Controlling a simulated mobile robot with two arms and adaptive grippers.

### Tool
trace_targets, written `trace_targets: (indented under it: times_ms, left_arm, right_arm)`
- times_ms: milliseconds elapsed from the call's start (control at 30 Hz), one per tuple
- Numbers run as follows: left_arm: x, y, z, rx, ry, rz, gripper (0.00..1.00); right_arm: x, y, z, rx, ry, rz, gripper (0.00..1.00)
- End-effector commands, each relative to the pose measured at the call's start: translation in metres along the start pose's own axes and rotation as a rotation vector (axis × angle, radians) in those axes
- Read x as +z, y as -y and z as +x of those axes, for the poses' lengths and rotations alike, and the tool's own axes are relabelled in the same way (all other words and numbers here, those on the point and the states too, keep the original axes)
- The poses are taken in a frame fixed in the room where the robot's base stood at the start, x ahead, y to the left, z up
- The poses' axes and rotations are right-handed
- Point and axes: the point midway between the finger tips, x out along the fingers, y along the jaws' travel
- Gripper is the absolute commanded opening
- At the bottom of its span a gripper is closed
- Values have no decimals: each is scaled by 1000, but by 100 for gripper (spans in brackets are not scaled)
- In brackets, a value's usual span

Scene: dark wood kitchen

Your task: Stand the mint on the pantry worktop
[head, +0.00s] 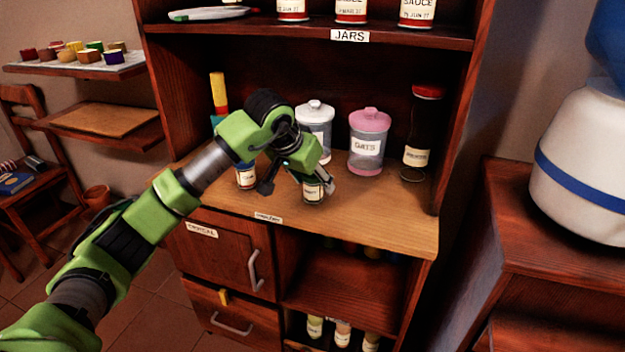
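A small jar with a pale label and dark lid, probably the mint (313,193), is upright on the pantry worktop (375,222), near its front edge. Its label is too small to read surely. My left gripper (297,184) is right above and around this jar. Its fingers look spread, one well left of the jar and one close to its right side, so it seems open. The gripper hides the jar's top. My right gripper is out of view.
Another small labelled jar (246,177) stands left of the gripper. Behind are a clear white-lidded canister (315,120), a pink-lidded oats canister (367,148) and a dark red-capped bottle (420,130). The jars shelf (300,29) is above. The worktop's right front is clear.

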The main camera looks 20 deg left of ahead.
Motion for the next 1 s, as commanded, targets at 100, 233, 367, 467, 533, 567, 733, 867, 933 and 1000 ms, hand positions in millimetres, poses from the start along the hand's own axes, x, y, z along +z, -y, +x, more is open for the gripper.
trace_targets:
  times_ms: [100,233,367,467,533,567,733,867,933,1000]
  left_arm:
    - [0,0,0,0,0,0,53]
    - [0,0,0,0,1,0,53]
    - [-1,0,-1,0,1,0,53]
    - [-3,1,-8,-2,-1,0,53]
    - [-4,2,-20,-3,-4,1,53]
    - [-4,2,-26,-3,-5,1,53]
    - [-3,1,-65,-3,-5,1,53]
    - [-3,1,-91,-3,-4,0,53]
    - [-3,1,-102,-3,-3,0,53]
    - [-2,1,-111,-2,-1,0,53]
  right_arm:
    - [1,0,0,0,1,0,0]
    - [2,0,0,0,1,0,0]
    - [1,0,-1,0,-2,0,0]
    - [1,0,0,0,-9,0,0]
    - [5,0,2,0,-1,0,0]
    - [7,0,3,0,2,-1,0]
    - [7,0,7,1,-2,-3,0]
    - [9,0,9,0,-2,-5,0]
    - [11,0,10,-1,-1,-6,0]
    - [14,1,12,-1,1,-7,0]
